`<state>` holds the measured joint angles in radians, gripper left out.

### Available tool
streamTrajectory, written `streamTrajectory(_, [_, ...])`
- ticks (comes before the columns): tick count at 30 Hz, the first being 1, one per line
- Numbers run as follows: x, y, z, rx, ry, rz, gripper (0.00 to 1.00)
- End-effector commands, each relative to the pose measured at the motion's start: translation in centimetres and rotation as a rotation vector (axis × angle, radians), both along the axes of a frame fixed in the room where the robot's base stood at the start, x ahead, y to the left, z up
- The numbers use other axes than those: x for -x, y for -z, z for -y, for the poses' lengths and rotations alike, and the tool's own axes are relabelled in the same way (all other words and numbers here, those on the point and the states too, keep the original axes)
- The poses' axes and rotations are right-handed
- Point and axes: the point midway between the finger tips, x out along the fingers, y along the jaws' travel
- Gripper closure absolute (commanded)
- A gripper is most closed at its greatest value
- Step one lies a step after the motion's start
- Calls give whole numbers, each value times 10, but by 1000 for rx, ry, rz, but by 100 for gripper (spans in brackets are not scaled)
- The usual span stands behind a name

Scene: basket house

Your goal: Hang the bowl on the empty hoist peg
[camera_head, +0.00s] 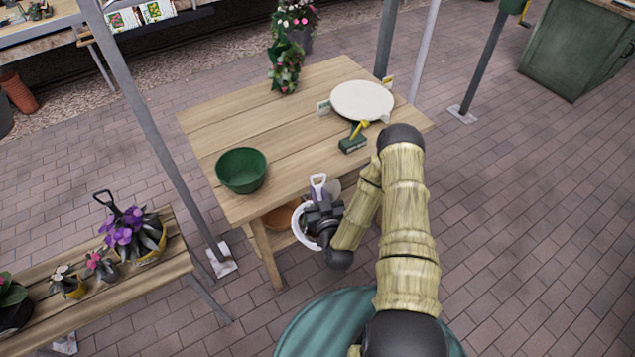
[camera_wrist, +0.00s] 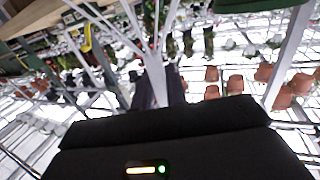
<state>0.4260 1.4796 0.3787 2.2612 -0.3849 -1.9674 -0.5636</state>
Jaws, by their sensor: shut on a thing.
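My gripper (camera_head: 325,217) is low beside the front edge of the wooden table (camera_head: 228,122). In the wrist view a pale strip (camera_wrist: 155,80) rises from between the dark fingers. A separate dark green bowl (camera_head: 242,170) sits upright on the table's left part. I cannot make out the hoist peg for certain.
A white round disc (camera_head: 362,100) and a small green block with a yellow handle (camera_head: 352,143) are at the table's right. A potted plant (camera_head: 286,72) stands at its back. Metal posts (camera_head: 170,165) rise left and right. A bench of flowers (camera_head: 125,231) is at the left.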

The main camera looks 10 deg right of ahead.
Motion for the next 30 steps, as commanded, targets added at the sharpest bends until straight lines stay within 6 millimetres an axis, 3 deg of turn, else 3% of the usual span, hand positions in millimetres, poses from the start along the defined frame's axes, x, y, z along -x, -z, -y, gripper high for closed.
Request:
streamTrajectory(5, [2, 5, 0, -11, 3, -17, 100])
streamTrajectory(15, [-3, -7, 3, -1, 6, 23, 100])
streamTrajectory(30, [-3, 60, 1, 2, 0, 22, 100])
